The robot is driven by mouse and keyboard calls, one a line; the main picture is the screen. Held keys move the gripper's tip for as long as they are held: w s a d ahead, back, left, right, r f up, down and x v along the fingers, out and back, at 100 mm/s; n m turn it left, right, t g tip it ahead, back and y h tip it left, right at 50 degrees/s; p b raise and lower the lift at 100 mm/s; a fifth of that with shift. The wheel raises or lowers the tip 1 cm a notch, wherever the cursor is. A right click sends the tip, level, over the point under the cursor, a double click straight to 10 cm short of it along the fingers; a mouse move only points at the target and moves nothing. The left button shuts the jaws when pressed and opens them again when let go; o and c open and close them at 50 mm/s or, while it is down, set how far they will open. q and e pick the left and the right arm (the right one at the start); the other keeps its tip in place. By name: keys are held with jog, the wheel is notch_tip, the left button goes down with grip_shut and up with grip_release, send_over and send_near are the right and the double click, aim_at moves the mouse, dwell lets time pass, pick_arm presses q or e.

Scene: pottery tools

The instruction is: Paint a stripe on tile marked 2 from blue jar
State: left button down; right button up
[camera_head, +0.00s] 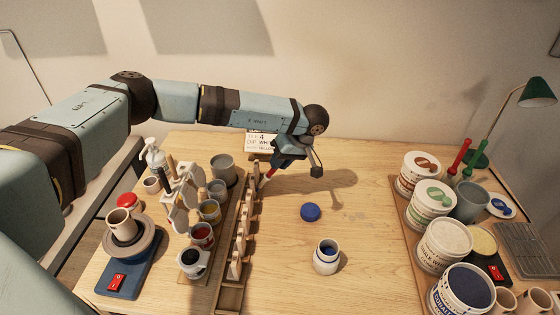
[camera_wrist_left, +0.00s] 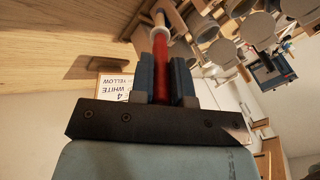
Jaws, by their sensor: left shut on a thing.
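My left gripper (camera_head: 277,161) is above the back of the table, behind the tile rack. In the left wrist view its two fingers (camera_wrist_left: 162,82) are shut on a red-handled brush (camera_wrist_left: 161,68) with a pale ferrule. A bit of the brush's red handle (camera_head: 270,172) shows below the gripper in the head view. The blue jar (camera_head: 326,263) stands open at the front centre, apart from the gripper, with dark blue paint inside. Its blue lid (camera_head: 310,212) lies on the table behind it. Several tiles stand in a wooden rack (camera_head: 231,296); I cannot read a 2 on any.
A printed card (camera_head: 259,142) stands at the back. Left of the rack are paint jars (camera_head: 202,236), a bottle (camera_head: 154,156) and a small turntable (camera_head: 130,250). Large tubs (camera_head: 443,246) and a green lamp (camera_head: 538,92) fill the right. The table between jar and tubs is clear.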

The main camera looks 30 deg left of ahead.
pick_arm(q)
jog(key=shift+d, duration=0.15)
jog(key=a+r+p+v, duration=0.1)
jog(key=p+v, duration=0.2)
jog(key=v, duration=0.6)
jog(key=shift+s+a+r+p, duration=0.15)
jog(key=shift+s+a+p, duration=0.15)
jog(key=shift+s+a, duration=0.1)
dwell(0.6)
jog(key=shift+d, duration=0.1)
dwell(0.4)
